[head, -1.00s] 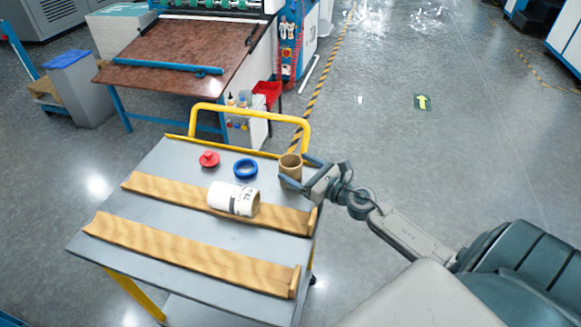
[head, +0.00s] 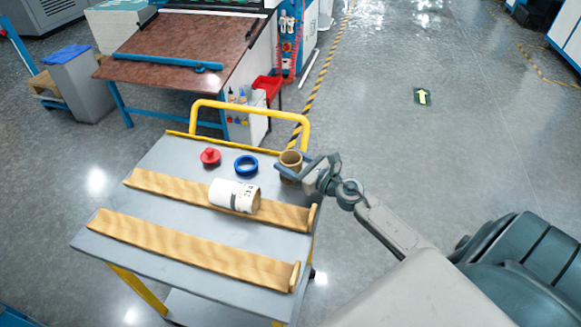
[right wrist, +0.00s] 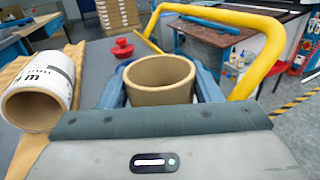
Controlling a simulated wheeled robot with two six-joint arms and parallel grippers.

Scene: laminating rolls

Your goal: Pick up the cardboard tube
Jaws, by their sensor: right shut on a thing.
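The cardboard tube (head: 290,161) is a short, brown, open-topped cylinder standing upright at the cart top's far right corner. My right gripper (head: 291,167) comes in from the right with its fingers on both sides of the tube, shut on it. In the right wrist view the tube (right wrist: 159,77) sits between the two blue-grey fingers (right wrist: 160,90), its hollow top showing. Its lower part is hidden behind the gripper body. I cannot tell whether its bottom touches the cart. My left gripper is not in view.
The grey cart (head: 165,237) carries two wooden rails (head: 195,247), a white labelled roll (head: 234,196) lying on its side, a blue ring (head: 246,166) and a red knobbed piece (head: 210,157). A yellow handle (head: 250,108) rises behind the tube. Open floor lies to the right.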

